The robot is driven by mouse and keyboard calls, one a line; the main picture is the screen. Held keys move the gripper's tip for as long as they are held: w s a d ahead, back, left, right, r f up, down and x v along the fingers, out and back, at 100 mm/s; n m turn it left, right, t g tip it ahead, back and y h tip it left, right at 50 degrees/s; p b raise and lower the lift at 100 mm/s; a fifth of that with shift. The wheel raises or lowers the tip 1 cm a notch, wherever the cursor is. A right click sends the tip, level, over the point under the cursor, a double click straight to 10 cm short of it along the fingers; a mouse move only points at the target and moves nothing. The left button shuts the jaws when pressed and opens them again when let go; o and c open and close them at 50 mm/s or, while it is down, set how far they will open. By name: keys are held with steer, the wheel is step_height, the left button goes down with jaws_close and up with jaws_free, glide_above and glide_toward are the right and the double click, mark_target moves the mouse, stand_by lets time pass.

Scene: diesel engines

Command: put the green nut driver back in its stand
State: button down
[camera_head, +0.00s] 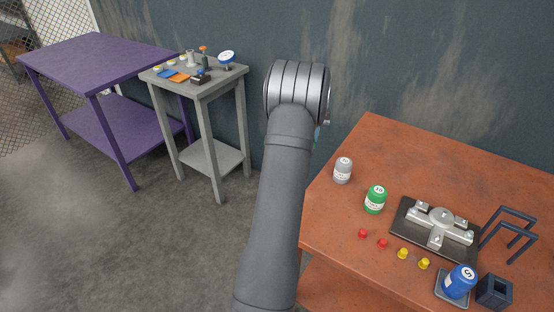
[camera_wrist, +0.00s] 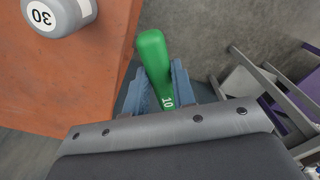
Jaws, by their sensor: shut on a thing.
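The green nut driver, seen in the wrist view by its green handle (camera_wrist: 155,58) marked 10, is between the blue jaws of my gripper (camera_wrist: 161,88). The jaws are shut on it. Its lower part is hidden behind the wrist's dark body. The gripper is beside the orange table's edge, over the floor. In the head view my arm hides the gripper and the driver. A dark square block with an open top (camera_head: 494,291) stands at the table's front right and may be the stand; I cannot tell for sure.
The orange table (camera_head: 345,237) holds a grey bottle (camera_head: 342,170), a green bottle (camera_head: 375,199), a metal fixture (camera_head: 438,228), a dark frame (camera_head: 510,232), red and yellow pieces, and a blue bottle (camera_head: 460,281). A grey stand (camera_head: 213,92) and purple table (camera_head: 92,62) are left.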

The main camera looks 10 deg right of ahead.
steer(key=s+d+r+m, duration=0.1)
steer(key=s+d+r, duration=0.4)
steer(key=d, duration=0.5)
steer(key=s+d+r+m, duration=0.1)
steer(key=s+d+r, duration=0.2)
steer(key=s+d, duration=0.55)
steer(key=s+d+r+m, duration=0.2)
steer(key=s+d+r, duration=0.25)
steer(key=d, duration=0.65)
steer(key=s+d+r+m, duration=0.1)
steer(key=s+d+r, duration=0.3)
steer(key=s, duration=0.6)
steer(key=s+d+r+m, duration=0.15)
steer(key=s+d, duration=0.35)
steer(key=s, duration=0.5)
steer(key=s+d+r+m, duration=0.1)
steer(key=s+d+r, duration=0.3)
steer(key=s, duration=0.7)
step_height(320, 180, down, 16)
steer(key=shift+w+d, duration=0.3)
steer(key=shift+d, duration=0.15)
steer(key=shift+f+n, duration=0.25)
steer(key=shift+f, duration=0.5)
steer(key=c, duration=0.8)
jaws_free()
steer(key=shift+o, duration=0.2)
